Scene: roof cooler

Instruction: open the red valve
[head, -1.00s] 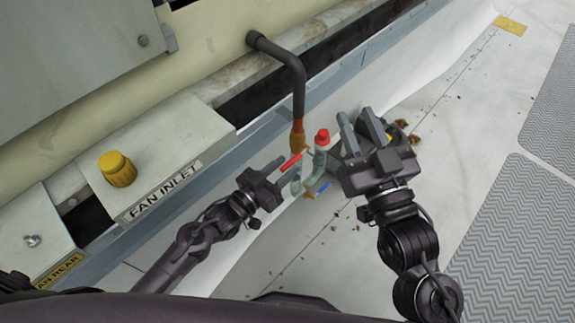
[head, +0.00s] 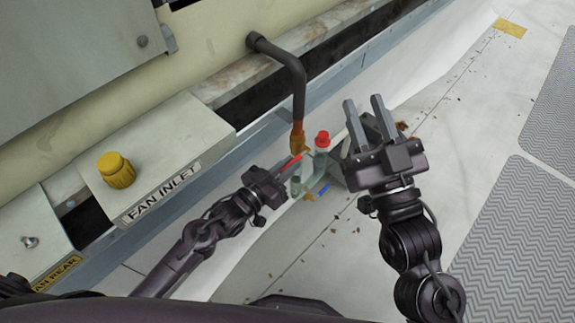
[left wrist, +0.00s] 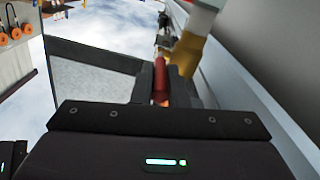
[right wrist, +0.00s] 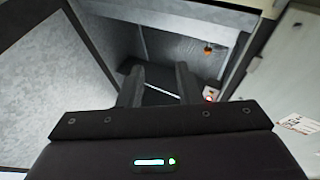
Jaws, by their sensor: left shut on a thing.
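The red valve's handle (head: 290,162) is a short red lever beside the brass fitting (head: 298,138) at the lower end of a dark bent pipe. My left gripper (head: 286,176) is shut on this handle. In the left wrist view the red handle (left wrist: 160,82) lies between the two fingers, pointing away from the camera, with brass behind it. My right gripper (head: 363,102) is open and empty, held to the right of the valve, with its fingers pointing up the picture. In the right wrist view its fingers (right wrist: 160,72) are apart with nothing between them.
A grey-green fitting with a red cap (head: 322,139) stands right beside the handle, close to both grippers. A blue lever (head: 323,187) is below it. A yellow knob (head: 117,169) sits on the FAN INLET box (head: 165,150) at left. The pale roof at right is open, with scattered leaves.

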